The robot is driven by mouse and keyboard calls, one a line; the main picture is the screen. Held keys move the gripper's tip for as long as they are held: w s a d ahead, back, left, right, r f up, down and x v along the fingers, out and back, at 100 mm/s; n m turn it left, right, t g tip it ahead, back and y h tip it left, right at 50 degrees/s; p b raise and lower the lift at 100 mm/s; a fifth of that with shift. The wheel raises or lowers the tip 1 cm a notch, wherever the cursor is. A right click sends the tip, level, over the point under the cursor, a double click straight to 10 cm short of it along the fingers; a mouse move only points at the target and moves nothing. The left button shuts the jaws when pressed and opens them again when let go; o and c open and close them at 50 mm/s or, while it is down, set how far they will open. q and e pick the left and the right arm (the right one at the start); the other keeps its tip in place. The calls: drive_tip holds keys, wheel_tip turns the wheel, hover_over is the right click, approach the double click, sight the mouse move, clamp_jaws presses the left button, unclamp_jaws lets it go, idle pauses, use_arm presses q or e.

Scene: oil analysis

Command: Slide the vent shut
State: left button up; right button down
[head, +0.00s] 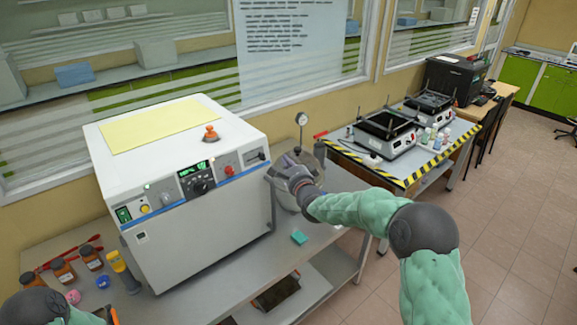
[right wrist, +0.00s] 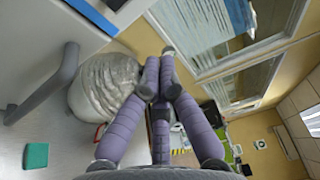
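A white oven-like cabinet (head: 190,195) stands on the grey bench, with a front control panel carrying a display, knobs and a small dark slot-like fitting (head: 257,155) at its right end. An orange knob-like piece (head: 210,133) sits on its top. I cannot tell for sure which of these is the vent. My right gripper (head: 284,166) is just right of the cabinet's front right edge, in front of a silver vessel. In the right wrist view its fingertips (right wrist: 158,84) come together with nothing seen between them. My left gripper is out of view; only part of that arm shows at lower left.
The silver vessel (right wrist: 105,85) is close beside my right fingers. A purple-grey bar handle (right wrist: 45,88) sticks out from the cabinet front. A teal block (head: 299,237) lies on the bench. Brown bottles (head: 64,271) stand at left. A hazard-striped table (head: 410,175) holds instruments at right.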

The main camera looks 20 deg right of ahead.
sight(262, 156)
drive_tip(key=w+a, duration=0.4)
drive_tip(key=shift+w+p, duration=0.25)
drive_tip(key=shift+p, duration=0.15)
idle(0.4)
